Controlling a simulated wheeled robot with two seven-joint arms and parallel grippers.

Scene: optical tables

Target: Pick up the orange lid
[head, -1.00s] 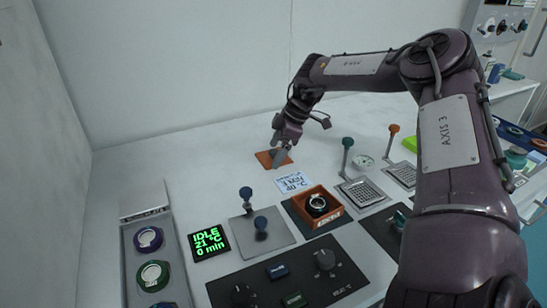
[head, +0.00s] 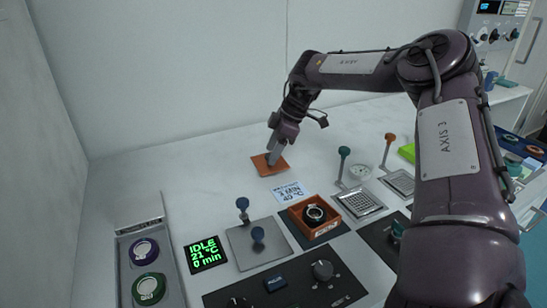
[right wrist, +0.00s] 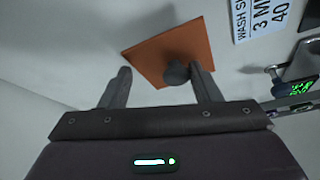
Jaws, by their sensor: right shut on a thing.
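The orange lid (head: 263,168) is a flat square plate near the back of the white table, behind the printed label. It also shows in the right wrist view (right wrist: 160,48), with a dark knob (right wrist: 177,72) on its top. My right gripper (head: 272,161) points down at the lid and is shut on its knob. In the right wrist view its fingers (right wrist: 162,84) stand on either side of the knob. I cannot tell any clear gap between lid and table. My left gripper is not in view.
A printed label (head: 290,191) lies in front of the lid. An orange open box (head: 334,224) with a round part inside stands nearer. Upright levers (head: 343,158) with metal grids stand to the right. A grey tray (head: 125,250) with round parts is at left. Table left of the lid is clear.

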